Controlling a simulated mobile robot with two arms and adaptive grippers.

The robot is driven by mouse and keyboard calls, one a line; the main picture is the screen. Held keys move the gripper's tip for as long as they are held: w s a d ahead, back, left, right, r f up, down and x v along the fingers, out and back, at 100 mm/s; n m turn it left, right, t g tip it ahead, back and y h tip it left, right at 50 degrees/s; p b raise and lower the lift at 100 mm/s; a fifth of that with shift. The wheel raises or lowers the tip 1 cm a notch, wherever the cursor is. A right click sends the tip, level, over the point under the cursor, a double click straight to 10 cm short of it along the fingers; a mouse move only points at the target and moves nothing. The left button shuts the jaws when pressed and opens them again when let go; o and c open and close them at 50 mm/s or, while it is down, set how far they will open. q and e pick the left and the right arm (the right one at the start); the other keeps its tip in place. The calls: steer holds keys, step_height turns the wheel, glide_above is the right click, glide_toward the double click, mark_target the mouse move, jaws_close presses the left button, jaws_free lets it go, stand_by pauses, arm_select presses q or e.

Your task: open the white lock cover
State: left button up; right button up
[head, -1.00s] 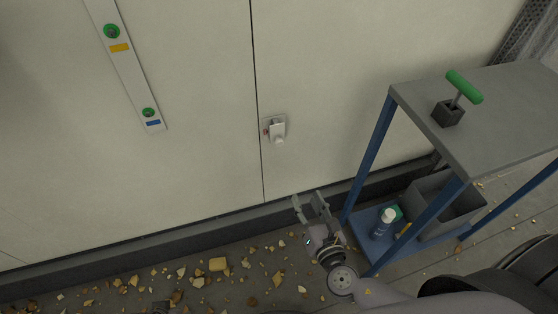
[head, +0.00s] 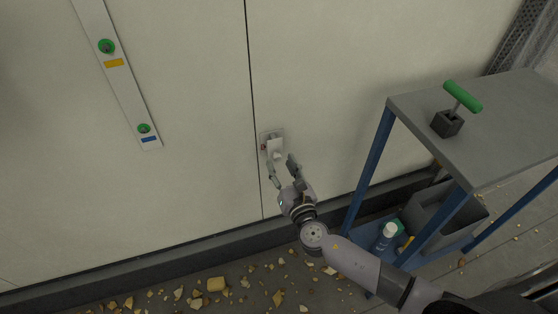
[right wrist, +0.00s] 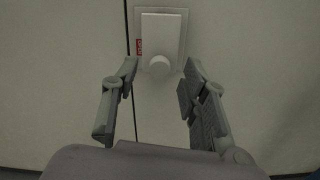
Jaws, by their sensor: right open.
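The white lock cover (head: 275,149) sits on a small plate on the pale wall panel, just right of a vertical seam. In the right wrist view the lock cover (right wrist: 160,36) is a white box with a rounded knob at its lower end and a red label on its left. It looks closed. My right gripper (head: 281,168) is open and empty just below the cover. In the right wrist view its fingers (right wrist: 157,80) stand apart, left and right of the cover's lower end; I see no contact. My left gripper is not in view.
A blue-legged cart with a grey top (head: 510,120) stands at right, bearing a green T-handle (head: 462,96) in a dark block. A bottle (head: 386,236) and a grey bin (head: 452,208) are on its lower shelf. Rubble (head: 216,284) lies on the floor. A strip with green knobs (head: 122,85) is left.

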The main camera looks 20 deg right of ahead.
mark_target(276, 151)
steer(key=shift+w, duration=1.25)
steer(key=shift+c, duration=0.5)
jaws_close()
